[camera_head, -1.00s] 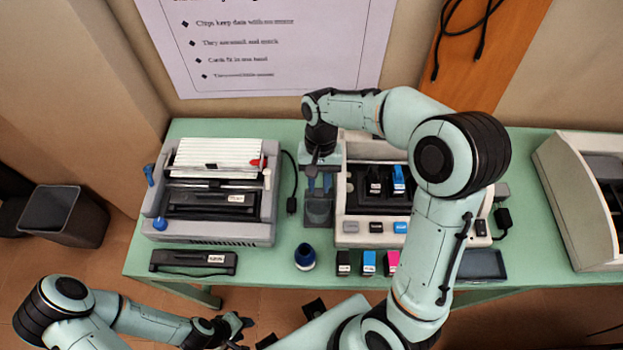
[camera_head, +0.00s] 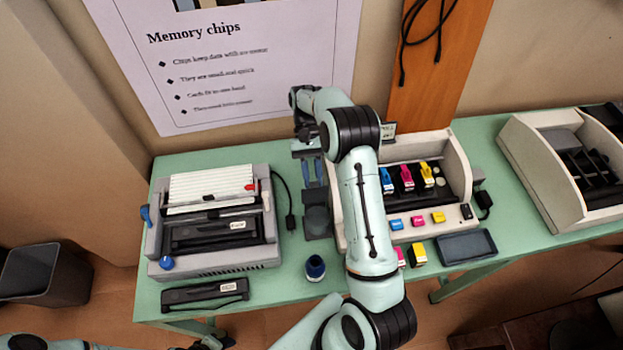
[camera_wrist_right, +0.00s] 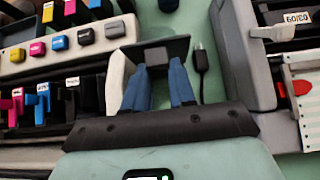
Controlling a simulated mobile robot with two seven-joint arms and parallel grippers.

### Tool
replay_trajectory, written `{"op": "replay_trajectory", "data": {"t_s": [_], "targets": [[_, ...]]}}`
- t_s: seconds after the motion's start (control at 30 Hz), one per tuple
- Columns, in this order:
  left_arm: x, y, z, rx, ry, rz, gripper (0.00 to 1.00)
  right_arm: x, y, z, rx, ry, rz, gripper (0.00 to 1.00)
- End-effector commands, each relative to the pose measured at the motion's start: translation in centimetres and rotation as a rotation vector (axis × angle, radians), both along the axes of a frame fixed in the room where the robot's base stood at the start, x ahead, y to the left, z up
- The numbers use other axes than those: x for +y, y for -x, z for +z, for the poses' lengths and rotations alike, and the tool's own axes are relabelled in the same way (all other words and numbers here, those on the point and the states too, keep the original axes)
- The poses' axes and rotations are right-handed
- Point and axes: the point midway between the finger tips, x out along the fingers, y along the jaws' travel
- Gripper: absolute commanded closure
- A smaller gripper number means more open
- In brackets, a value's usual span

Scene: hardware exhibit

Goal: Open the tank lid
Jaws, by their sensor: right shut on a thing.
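The inkjet machine (camera_head: 455,160) is a pale housing with coloured cartridges, and a dark flat piece (camera_head: 316,222) with a grey square sits at its left side. This piece looks like the tank lid; it shows in the right wrist view (camera_wrist_right: 128,52) just past my blue fingers.
A grey machine with white slats (camera_head: 212,188) stands to the left. A black cartridge (camera_head: 205,293), a dark blue bottle (camera_head: 315,267), loose coloured cartridges (camera_head: 417,254) and a dark tray (camera_head: 466,246) lie along the front edge. A cable (camera_head: 290,221) lies near my right gripper.

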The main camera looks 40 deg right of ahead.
Motion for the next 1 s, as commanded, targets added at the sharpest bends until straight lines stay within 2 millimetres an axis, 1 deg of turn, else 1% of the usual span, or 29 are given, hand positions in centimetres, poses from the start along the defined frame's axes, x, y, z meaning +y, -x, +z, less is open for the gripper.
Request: {"op": "replay_trajectory", "data": {"t_s": [0.03,0.07,0.33,0.77,0.8,0.87,0.9,1.0], "targets": [[-0.01,0.11,-0.07,0.001,0.0,0.0,0.57,-0.22,-0.17,-0.73,0.015,-0.006,-0.001,1.0],[0.0,0.11,-0.07,0.001,0.0,0.0,0.57,-0.25,-0.22,-0.81,0.027,-0.012,-0.001,1.0],[0.0,0.13,-0.09,0.002,-0.001,0.001,0.57,-0.42,-0.46,-1.07,0.089,-0.049,0.0,1.0],[0.01,0.16,-0.12,0.002,-0.001,0.001,0.57,-0.37,-0.38,-1.14,0.103,-0.056,0.0,1.0],[0.01,0.16,-0.12,0.002,0.0,0.0,0.57,-0.36,-0.38,-1.15,0.103,-0.056,0.0,0.72],[0.01,0.16,-0.12,0.002,-0.001,0.001,0.57,-0.35,-0.37,-1.13,0.104,-0.056,0.0,0.53],[0.01,0.16,-0.12,0.002,-0.001,0.001,0.57,-0.36,-0.38,-1.09,0.104,-0.057,0.001,0.49],[0.01,0.12,-0.1,0.002,-0.001,0.001,0.57,-0.36,-0.43,-0.96,0.101,-0.056,0.0,0.49]]}}
